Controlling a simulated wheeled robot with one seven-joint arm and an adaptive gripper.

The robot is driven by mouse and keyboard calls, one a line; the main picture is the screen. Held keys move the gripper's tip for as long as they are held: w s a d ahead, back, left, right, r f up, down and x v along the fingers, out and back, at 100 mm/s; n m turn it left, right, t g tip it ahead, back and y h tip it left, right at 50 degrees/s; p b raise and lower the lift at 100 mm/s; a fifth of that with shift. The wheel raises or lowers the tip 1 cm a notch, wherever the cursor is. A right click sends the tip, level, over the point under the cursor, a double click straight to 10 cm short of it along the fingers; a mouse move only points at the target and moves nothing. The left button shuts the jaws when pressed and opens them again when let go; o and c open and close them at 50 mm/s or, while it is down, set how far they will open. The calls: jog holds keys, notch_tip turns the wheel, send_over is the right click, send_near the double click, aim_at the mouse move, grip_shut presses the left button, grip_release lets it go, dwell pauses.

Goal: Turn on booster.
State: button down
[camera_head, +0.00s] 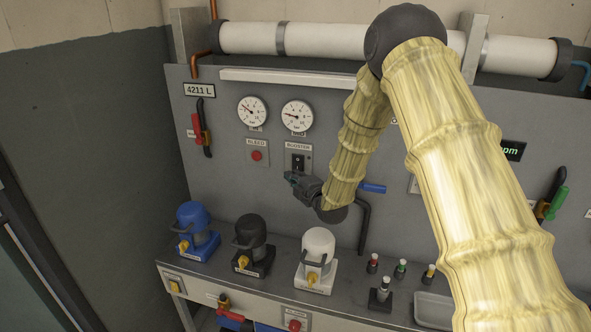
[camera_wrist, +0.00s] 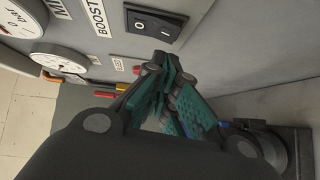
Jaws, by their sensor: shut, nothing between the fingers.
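The booster switch (camera_head: 298,160) is a black rocker on the grey panel, under a label reading BOOSTER. In the wrist view the rocker (camera_wrist: 152,23) shows its O and I marks at the top. I cannot tell which side is pressed in. My gripper (camera_head: 294,180) is just below the switch in the head view. In the wrist view its teal-padded fingers (camera_wrist: 163,68) are shut and empty, with the tips close to the switch's edge. I cannot tell whether they touch it.
Two gauges (camera_head: 297,116) and a red bleed button (camera_head: 256,156) are beside the switch. Blue (camera_head: 197,229), black (camera_head: 252,241) and white (camera_head: 318,253) capped units stand on the bench below. A blue-handled lever (camera_head: 372,188) is right of my gripper.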

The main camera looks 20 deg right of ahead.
jog(key=shift+w+d+f+p, duration=0.15)
jog(key=shift+w+d+p, duration=0.3)
jog(key=shift+w+d, duration=0.35)
jog(key=shift+w+a+f, duration=0.1)
jog(key=shift+w+a, duration=0.05)
jog(key=s+f+b, duration=0.1)
jog(key=s+b, duration=0.7)
jog(key=s, duration=0.4)
jog(key=shift+s+f, duration=0.3)
jog(key=shift+f, duration=0.05)
dwell(0.3)
